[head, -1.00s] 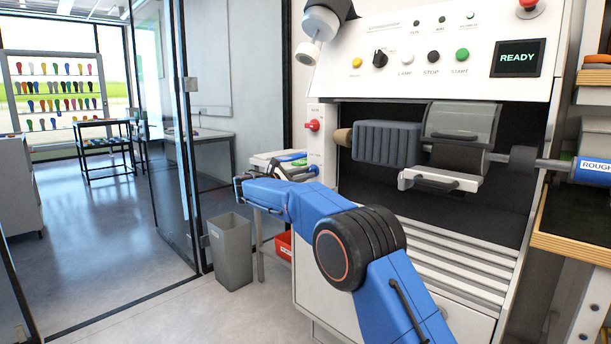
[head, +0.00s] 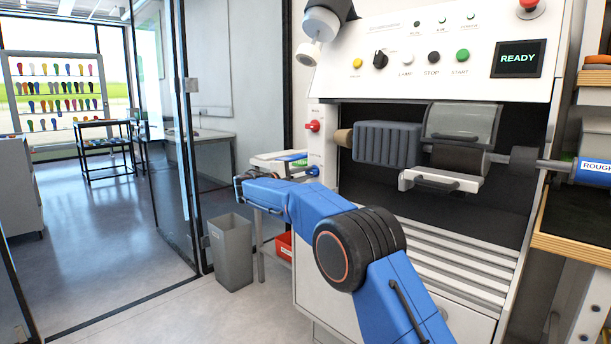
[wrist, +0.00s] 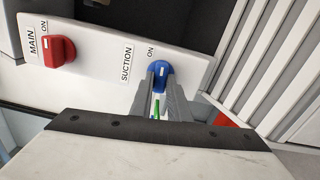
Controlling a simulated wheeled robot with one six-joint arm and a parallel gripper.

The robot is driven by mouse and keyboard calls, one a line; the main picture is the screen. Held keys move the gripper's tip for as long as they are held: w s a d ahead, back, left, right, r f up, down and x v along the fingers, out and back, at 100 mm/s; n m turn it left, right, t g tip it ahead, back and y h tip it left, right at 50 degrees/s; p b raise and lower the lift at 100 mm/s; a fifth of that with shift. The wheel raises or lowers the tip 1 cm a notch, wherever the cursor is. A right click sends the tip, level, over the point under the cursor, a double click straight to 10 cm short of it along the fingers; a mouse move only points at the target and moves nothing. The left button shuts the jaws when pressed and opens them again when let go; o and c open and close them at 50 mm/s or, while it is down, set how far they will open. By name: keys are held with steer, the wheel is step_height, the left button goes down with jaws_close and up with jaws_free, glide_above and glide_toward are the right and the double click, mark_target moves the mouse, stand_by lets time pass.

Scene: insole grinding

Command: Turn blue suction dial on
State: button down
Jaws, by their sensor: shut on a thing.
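The blue suction dial (wrist: 161,71) sits on the white switch panel beside the SUCTION label, with ON printed at its upper left in the wrist view. A pale mark shows on its face, roughly upright in that view. My gripper (wrist: 160,88) is shut on this dial, one grey finger on each side. In the head view the dial (head: 314,170) is a small blue knob low on the machine's left panel. My fingers are largely hidden behind my blue arm there.
The red MAIN dial (wrist: 60,50) is on the same panel, left of the blue one in the wrist view. A grey bin (head: 231,255) stands on the floor at the left. The machine's screen (head: 517,58) reads READY.

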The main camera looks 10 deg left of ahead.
steer(key=shift+f+m, duration=0.1)
steer(key=shift+m, duration=0.4)
stand_by(0.3)
steer(key=c, duration=1.7)
jaws_free()
steer(key=shift+s, duration=0.1)
steer(key=v, duration=1.7)
steer(key=shift+s+a, duration=0.15)
steer(key=shift+a, duration=0.1)
